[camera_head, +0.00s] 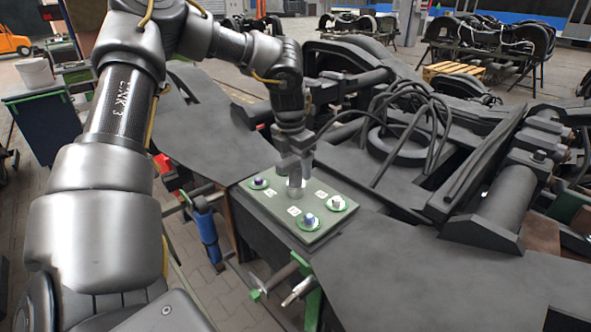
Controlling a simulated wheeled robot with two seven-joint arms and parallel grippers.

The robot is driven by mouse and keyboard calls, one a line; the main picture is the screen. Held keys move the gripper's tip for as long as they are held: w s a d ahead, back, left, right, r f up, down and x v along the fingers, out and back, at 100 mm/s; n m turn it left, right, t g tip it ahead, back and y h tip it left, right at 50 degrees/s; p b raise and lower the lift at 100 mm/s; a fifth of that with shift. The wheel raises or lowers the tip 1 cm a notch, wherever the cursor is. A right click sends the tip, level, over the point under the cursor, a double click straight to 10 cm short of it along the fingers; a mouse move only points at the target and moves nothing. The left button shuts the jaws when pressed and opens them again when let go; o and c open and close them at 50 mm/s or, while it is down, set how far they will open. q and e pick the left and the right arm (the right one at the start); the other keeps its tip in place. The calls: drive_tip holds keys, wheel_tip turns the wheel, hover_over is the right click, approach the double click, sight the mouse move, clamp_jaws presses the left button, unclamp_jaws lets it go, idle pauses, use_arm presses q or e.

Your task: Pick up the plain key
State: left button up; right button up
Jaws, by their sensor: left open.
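A flat grey-green board (318,232) lies on the dark bogie frame. A pale grey key head (337,202), with no colour on it, stands in a green ring at the board's right; it may be the plain key. A blue-topped key (309,220) stands at the front and another blue-topped key (257,182) at the left, each in a green ring. My left gripper (295,184) points down, open, over the back middle of the board, left of the pale key. It hides the board there; I cannot tell whether anything is between its fingers. My right gripper is not in view.
Small white labels (293,211) lie beside the rings. Black hoses (405,125) loop over the bogie behind the board. The flat frame (430,285) at front right is clear.

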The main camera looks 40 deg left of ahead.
use_arm(q)
drive_tip(key=shift+w+a+f, duration=0.1)
drive_tip(key=shift+w+f, duration=0.05)
drive_tip(key=shift+f, duration=0.45)
drive_tip(key=shift+r, duration=0.1)
drive_tip(key=shift+d, duration=0.2)
drive_tip(key=shift+c, duration=1)
drive_tip(key=shift+a, duration=0.1)
clamp_jaws()
drive_tip(key=shift+r, duration=0.5)
wheel_tip(320, 180, up, 2)
drive_tip(key=shift+r+b, duration=0.15)
drive_tip(key=shift+b, duration=0.7)
drive_tip(key=s+d+r+b, duration=0.5)
drive_tip(key=s+d+r, duration=0.4)
drive_tip(key=s, duration=0.2)
drive_tip(key=shift+r, duration=0.35)
